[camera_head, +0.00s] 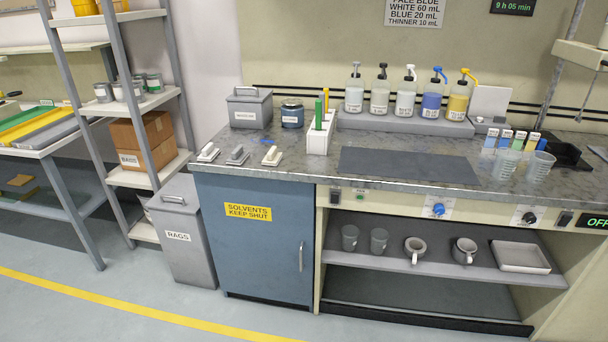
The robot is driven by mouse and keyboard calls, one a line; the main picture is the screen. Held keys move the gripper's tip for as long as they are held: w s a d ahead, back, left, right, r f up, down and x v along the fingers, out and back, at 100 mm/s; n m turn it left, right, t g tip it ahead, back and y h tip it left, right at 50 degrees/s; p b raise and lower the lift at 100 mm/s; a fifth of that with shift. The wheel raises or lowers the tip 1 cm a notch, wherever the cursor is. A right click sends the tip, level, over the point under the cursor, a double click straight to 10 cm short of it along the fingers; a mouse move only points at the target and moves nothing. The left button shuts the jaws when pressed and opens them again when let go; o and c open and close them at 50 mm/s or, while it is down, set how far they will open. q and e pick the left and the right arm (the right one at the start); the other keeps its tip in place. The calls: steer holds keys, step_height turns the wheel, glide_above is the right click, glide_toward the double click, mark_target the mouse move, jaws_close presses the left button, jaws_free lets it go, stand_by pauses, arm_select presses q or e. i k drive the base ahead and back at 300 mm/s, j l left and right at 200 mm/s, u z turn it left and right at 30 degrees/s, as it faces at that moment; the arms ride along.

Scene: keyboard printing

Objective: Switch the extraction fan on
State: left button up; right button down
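A dark rocker switch (335,196) is on the bench's front fascia, just right of the blue cabinet, with a small green label or light (359,197) beside it. Further right on the fascia are a blue knob (438,209) on a white plate, a black knob (528,217) on a white plate, and a second dark switch (565,219). A black display (597,222) beside that switch shows green letters reading "OFF", cut by the right edge. The small labels are too small to read, so I cannot tell which control is the fan's. Neither gripper shows.
The worktop (300,175) holds pump bottles (408,98), a grey mat (405,166) and clear cups (540,167). A rags bin (182,237) stands left of the cabinet (255,255). The floor in front is clear.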

mark_target(334, 198)
steer(key=i+j, duration=1.1)
steer(key=i+z, duration=0.05)
steer(key=i, duration=0.05)
